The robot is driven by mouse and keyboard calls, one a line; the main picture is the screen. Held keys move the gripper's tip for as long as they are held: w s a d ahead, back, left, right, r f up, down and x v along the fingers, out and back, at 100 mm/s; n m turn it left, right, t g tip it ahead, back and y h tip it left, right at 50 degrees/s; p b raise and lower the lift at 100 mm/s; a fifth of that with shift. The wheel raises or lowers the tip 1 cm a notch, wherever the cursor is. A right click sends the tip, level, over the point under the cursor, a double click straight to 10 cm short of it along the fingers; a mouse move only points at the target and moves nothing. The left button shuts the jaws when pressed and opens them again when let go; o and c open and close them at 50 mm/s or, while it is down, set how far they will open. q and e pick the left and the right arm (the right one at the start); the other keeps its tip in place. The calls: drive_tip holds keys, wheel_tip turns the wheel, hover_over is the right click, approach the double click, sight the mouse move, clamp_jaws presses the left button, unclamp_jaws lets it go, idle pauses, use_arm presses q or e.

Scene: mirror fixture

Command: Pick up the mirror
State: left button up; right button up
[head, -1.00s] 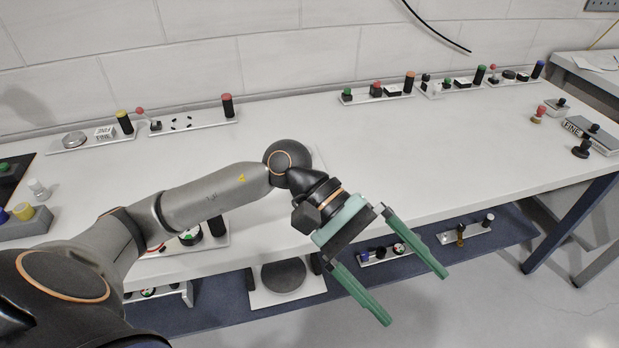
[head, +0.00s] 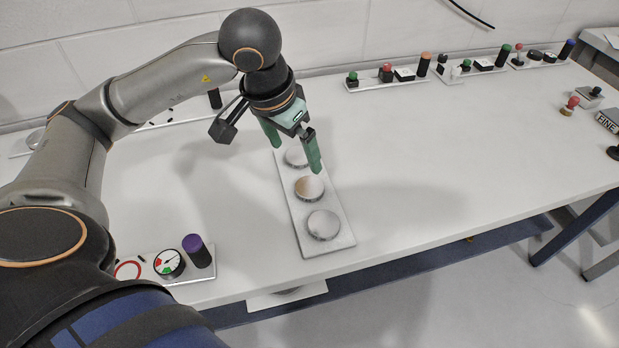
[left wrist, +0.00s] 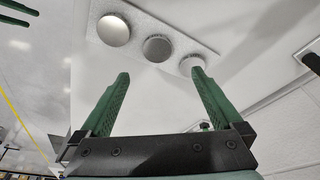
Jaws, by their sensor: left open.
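A pale rectangular plate (head: 342,236) on the table bears three round silvery discs in a row. The far disc (head: 296,157), middle disc (head: 309,188) and near disc (head: 323,225) all look shiny; I cannot tell which is the mirror. My left gripper (head: 296,155) is open and empty, over the far end of the plate, with a fingertip on each side of the far disc in the head view. In the left wrist view its fingers (left wrist: 160,75) are apart, the right one overlapping a disc (left wrist: 193,65). Green finger-like bars, apparently my right gripper (left wrist: 16,14), are cut off at upper left.
A panel with a purple knob and dial (head: 169,263) lies at the front left of the plate. Panels with coloured buttons (head: 388,80) line the wall. The table right of the plate is clear.

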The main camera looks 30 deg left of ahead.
use_arm(q)
hover_over(309, 186)
drive_tip(key=s, duration=0.2)
drive_tip(key=f, duration=0.6)
drive_tip(key=shift+a, duration=0.2)
drive_tip(key=x, duration=0.4)
drive_tip(key=shift+d+f, duration=0.15)
drive_tip(key=shift+f, duration=0.4)
drive_tip(key=shift+w+f, duration=0.1)
drive_tip(key=c, duration=1.4)
use_arm(e)
drive_tip(key=shift+s+f, duration=0.25)
drive_tip(key=shift+f, duration=0.1)
